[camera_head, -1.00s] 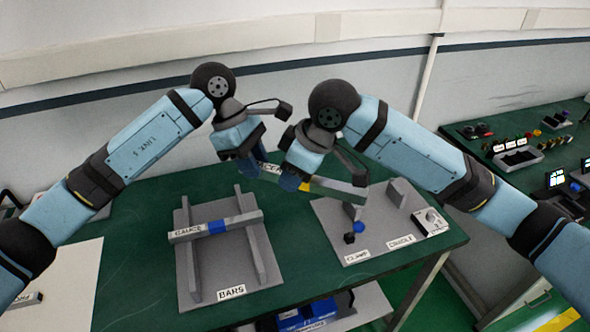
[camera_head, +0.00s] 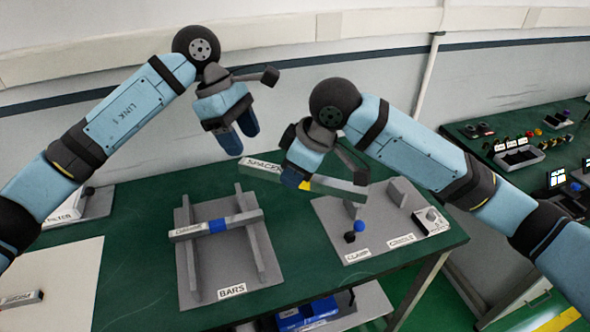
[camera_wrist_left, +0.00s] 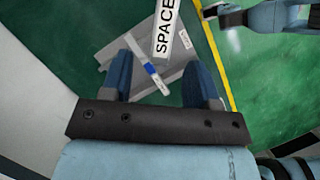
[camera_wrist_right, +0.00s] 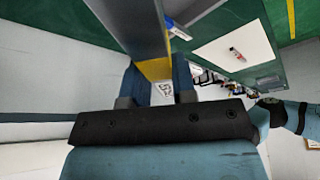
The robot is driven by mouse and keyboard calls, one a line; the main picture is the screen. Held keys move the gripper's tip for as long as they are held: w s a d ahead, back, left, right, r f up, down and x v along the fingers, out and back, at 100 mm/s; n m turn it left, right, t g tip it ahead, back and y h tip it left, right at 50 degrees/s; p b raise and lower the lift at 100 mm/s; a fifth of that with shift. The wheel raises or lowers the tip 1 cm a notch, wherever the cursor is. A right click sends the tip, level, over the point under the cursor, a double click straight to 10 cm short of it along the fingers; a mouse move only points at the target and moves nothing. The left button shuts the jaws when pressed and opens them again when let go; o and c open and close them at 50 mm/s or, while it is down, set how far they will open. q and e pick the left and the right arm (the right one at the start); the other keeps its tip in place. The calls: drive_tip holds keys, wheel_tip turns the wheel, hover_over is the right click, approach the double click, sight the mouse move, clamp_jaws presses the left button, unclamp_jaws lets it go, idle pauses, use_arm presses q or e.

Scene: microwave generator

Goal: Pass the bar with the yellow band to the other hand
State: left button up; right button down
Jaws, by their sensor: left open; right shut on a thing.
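The bar with the yellow band (camera_head: 335,190), labelled SPACER at its left end, is held in the air above the table. My right gripper (camera_head: 298,182) is shut on it near the yellow band. The right wrist view shows the band (camera_wrist_right: 155,69) between the fingers. My left gripper (camera_head: 243,138) is open and empty, up and left of the bar's labelled end, apart from it. In the left wrist view the bar's labelled end (camera_wrist_left: 166,32) shows beyond the open fingers (camera_wrist_left: 163,88).
A grey rack labelled BARS (camera_head: 190,270) bears a bar with a blue band (camera_head: 245,220). A grey board with CLAMP and CRADLE labels (camera_head: 385,225) stands to its right. A pale mat (camera_head: 70,280) lies at the left. A side bench (camera_head: 540,150) holds small parts.

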use_arm(q)
drive_tip(key=v, duration=0.6)
drive_tip(key=a+f+n+h, duration=0.2)
drive_tip(key=a+f+n, duration=0.25)
drive_tip(key=f, duration=0.55)
drive_tip(key=s+d+f+n+t+h, duration=0.3)
drive_tip(key=s+d+f+n+h, duration=0.15)
drive_tip(key=s+n+h, duration=0.35)
drive_tip(key=s+d+f+n+t+h, duration=0.25)
drive_tip(key=f+n+h, duration=0.3)
drive_tip(key=n, duration=0.45)
drive_tip(key=s+a+f+n+t+y, duration=0.2)
drive_tip(key=s+a+f+n+y, duration=0.2)
drive_tip(key=f+n, duration=0.4)
drive_tip(key=s+a+f+n+t+y, duration=0.3)
drive_tip(key=s+a+f+n+y, duration=0.2)
drive_tip(key=n, duration=0.9)
drive_tip(key=s+a+f+n+t+y, duration=0.2)
drive_tip(key=s+a+f+n+y, duration=0.3)
drive_tip(key=f+n, duration=0.6)
drive_tip(key=s+f+y, duration=0.2)
drive_tip(key=s, duration=0.1)
drive_tip(key=shift+s+n, duration=0.3)
drive_tip(key=shift+n, duration=0.05)
